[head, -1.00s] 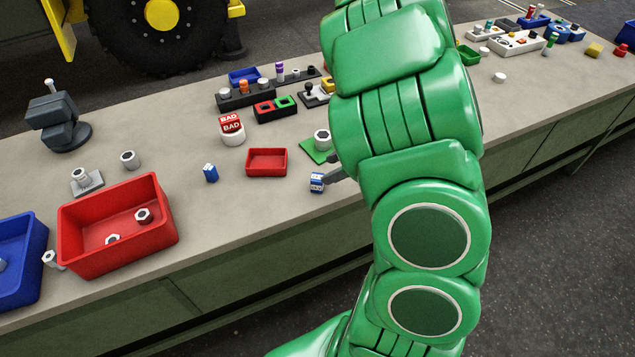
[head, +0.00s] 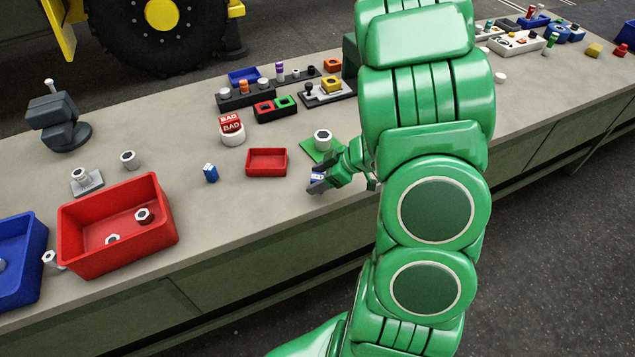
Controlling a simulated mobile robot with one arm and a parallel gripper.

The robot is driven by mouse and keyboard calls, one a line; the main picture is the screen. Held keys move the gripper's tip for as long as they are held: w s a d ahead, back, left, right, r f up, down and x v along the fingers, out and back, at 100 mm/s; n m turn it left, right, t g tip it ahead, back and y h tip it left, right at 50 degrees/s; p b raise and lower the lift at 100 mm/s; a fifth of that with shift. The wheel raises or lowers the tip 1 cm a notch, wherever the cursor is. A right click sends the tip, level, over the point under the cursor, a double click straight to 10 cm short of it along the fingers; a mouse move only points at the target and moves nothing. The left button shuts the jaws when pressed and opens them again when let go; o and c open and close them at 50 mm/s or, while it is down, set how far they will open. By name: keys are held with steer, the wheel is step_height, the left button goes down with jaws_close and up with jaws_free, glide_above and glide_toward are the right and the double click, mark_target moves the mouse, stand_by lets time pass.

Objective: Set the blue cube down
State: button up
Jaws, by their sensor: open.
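A small blue cube with white markings (head: 316,177) is near the front edge of the bench, right of the small red tray. My gripper (head: 317,182) is open, with its dark fingers around or right beside this cube. The fingers hide part of the cube, and I cannot tell whether they touch it. It appears to be at bench level. Another small blue block with a pale top (head: 210,173) stands on the bench left of the red tray, apart from my gripper.
The small red tray (head: 266,170) lies left of my gripper. A large red bin (head: 85,262) and a blue bin (head: 38,290) stand at left.

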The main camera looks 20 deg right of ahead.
mark_target(313, 176)
steer(key=shift+x, duration=1.15)
steer(key=c, duration=1.1)
steer(key=shift+c, duration=0.2)
steer(key=shift+r, duration=4.95)
